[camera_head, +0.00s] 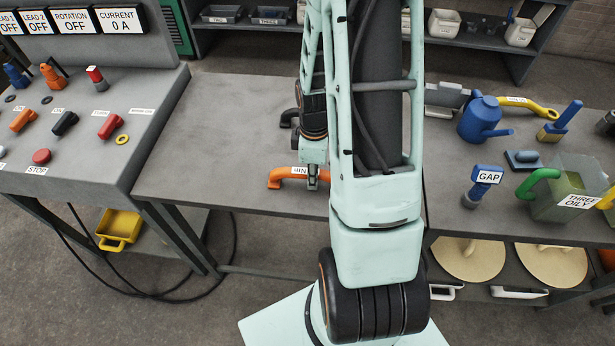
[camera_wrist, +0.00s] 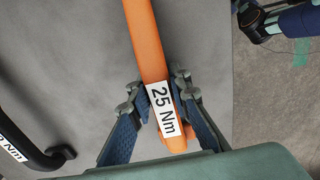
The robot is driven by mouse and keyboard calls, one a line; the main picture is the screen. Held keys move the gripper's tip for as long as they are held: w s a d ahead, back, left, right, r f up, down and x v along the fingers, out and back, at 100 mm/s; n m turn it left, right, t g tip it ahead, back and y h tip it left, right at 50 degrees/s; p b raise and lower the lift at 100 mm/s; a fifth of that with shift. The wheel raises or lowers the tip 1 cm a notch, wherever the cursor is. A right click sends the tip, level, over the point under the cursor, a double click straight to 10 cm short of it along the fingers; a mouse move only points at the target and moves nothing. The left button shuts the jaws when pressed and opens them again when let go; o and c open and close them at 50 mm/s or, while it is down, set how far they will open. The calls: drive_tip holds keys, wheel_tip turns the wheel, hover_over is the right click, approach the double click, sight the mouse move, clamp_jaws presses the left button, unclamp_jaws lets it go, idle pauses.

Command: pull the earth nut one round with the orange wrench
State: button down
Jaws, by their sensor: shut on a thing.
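The orange wrench (camera_head: 276,180) is over the middle table, with its bent end to the left and its label part hidden. In the wrist view the orange wrench (camera_wrist: 145,45) runs up between the fingers and its white label reads "25 Nm". My gripper (camera_wrist: 154,84) is shut on the labelled part of its handle; in the head view my gripper (camera_head: 312,181) is partly hidden by my arm. I cannot tell whether the wrench touches the tabletop. I cannot make out the earth nut in either view.
A black wrench (camera_wrist: 38,160) lies beside the orange one; it also shows behind it (camera_head: 287,118). A control desk (camera_head: 150,110) stands left. The right table holds a blue watering can (camera_head: 480,120), a GAP tool (camera_head: 481,186) and an oily bin (camera_head: 572,200). The middle table's left part is clear.

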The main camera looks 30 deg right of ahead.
drive_tip(key=shift+r, duration=0.25)
drive_tip(key=shift+r+p, duration=1.05)
drive_tip(key=shift+r, duration=0.4)
drive_tip(key=shift+r+p, duration=1.5)
drive_tip(key=shift+r, duration=0.4)
drive_tip(key=c, duration=2.6)
unclamp_jaws()
clamp_jaws()
